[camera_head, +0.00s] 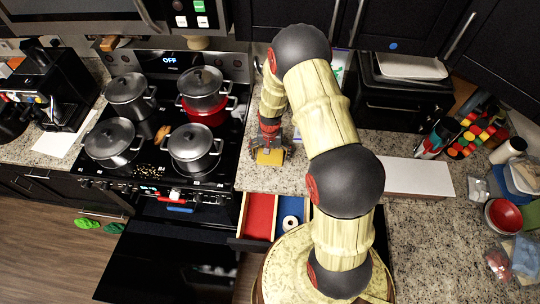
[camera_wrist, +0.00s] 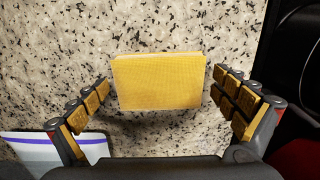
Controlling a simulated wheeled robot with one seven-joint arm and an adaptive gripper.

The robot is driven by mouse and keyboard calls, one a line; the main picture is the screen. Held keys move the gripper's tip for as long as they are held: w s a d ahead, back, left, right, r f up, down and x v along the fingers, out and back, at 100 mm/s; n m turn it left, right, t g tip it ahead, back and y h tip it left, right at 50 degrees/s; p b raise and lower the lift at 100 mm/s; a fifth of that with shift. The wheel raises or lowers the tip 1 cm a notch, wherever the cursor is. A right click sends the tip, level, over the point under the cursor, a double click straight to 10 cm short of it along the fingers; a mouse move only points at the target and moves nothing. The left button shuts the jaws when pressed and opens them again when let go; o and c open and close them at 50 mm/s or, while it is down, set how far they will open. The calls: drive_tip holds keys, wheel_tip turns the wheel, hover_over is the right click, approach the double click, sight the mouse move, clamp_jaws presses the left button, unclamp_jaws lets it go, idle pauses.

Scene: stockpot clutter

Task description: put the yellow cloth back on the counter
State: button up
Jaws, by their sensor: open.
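The yellow cloth (camera_wrist: 158,82) looks like a flat folded rectangle on the speckled granite counter (camera_wrist: 200,25) in the wrist view. It lies between my gripper's (camera_wrist: 165,105) two spread, yellow-padded fingers, with a visible gap on each side. In the head view, my gripper (camera_head: 269,146) points down at the counter just right of the stove, with the yellow cloth (camera_head: 270,157) at its tips. My gripper is open and holds nothing. The cloth's underside is hidden, and I cannot tell if it rests fully flat.
The stove (camera_head: 160,150) with several pots is to the left. Below the cloth, an open drawer (camera_head: 258,216) has red and blue compartments. A white box (camera_head: 415,178) and colourful clutter stand to the right. A white-and-purple item (camera_wrist: 50,145) lies near the left finger.

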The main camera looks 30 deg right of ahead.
idle(0.3)
drive_tip(key=s+a+r+n+t+p, duration=0.1)
drive_tip(key=s+a+r+p, duration=0.1)
drive_tip(key=r, duration=1.1)
drive_tip(key=s+a+r+n+t+p, duration=0.1)
drive_tip(key=a+r+p, duration=0.1)
drive_tip(key=r, duration=1.1)
drive_tip(key=s+a+r+n+t+p, duration=0.1)
drive_tip(key=s+a+r+p, duration=0.1)
drive_tip(key=r, duration=1.1)
drive_tip(key=s+a+r+n+t, duration=0.1)
drive_tip(key=s+a+r+n, duration=0.1)
drive_tip(key=s+r, duration=0.4)
drive_tip(key=s+a+r+n+t, duration=0.1)
drive_tip(key=s+a+r, duration=0.1)
drive_tip(key=s+r, duration=0.5)
drive_tip(key=s, duration=0.5)
drive_tip(key=shift+s+a+r+n+t, duration=0.2)
drive_tip(key=shift+a+r+n+t, duration=0.1)
drive_tip(key=shift+n, duration=0.1)
